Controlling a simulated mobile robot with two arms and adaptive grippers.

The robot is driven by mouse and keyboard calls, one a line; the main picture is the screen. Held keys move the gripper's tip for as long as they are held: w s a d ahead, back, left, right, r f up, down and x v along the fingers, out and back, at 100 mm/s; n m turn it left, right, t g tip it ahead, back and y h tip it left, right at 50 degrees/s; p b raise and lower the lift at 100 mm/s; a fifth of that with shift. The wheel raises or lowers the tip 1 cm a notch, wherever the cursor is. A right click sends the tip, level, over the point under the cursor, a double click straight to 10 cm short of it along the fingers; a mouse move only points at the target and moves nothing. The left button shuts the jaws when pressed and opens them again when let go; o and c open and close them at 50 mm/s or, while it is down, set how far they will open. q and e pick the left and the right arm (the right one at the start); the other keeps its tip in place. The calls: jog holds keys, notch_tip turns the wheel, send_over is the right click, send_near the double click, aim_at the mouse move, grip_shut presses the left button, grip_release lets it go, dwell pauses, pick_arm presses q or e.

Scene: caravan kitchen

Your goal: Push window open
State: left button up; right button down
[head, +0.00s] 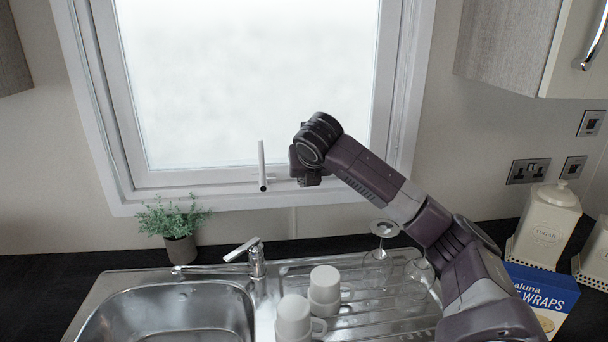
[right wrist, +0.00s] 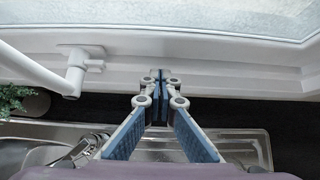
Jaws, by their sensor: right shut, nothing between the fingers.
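The window (head: 245,75) is a frosted pane in a white frame above the sink. Its bottom frame bar also shows in the right wrist view (right wrist: 215,45). A white window handle (head: 262,165) stands upright at the middle of the bottom frame; it shows at the left in the right wrist view (right wrist: 76,75). My right gripper (right wrist: 160,82) is shut and empty, its tips at the lower window frame, to the right of the handle. I cannot tell whether the tips touch the frame. In the head view my arm hides most of this gripper (head: 308,181). My left gripper is not in view.
Below are a steel sink (head: 170,318), a tap (head: 256,262), white mugs (head: 324,288) and upturned glasses (head: 385,230) on the drainer. A potted plant (head: 178,225) stands left. A blue box (head: 543,295) and a sugar canister (head: 547,225) stand right. Cabinets hang at both upper sides.

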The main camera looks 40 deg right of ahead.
jog(key=shift+w+d, duration=0.6)
jog(key=shift+w, duration=0.3)
jog(key=shift+r+p, duration=0.15)
jog(key=shift+p, duration=0.15)
jog(key=shift+t, duration=0.3)
jog(key=w+d+p, duration=0.2)
jog(key=w, duration=0.1)
jog(key=shift+w+d+p, duration=0.25)
jog(key=shift+d+p, duration=0.1)
jog(key=shift+p, duration=0.05)
jog(key=shift+w+d+f, duration=0.25)
jog(key=shift+w+f, duration=0.05)
jog(key=shift+w, duration=0.05)
jog(key=shift+s+a+r, duration=0.15)
jog(key=shift+s, duration=0.05)
jog(key=v, duration=1.1)
jog(key=shift+s+a, duration=0.2)
jog(key=shift+a, duration=0.15)
jog(key=shift+r, duration=0.2)
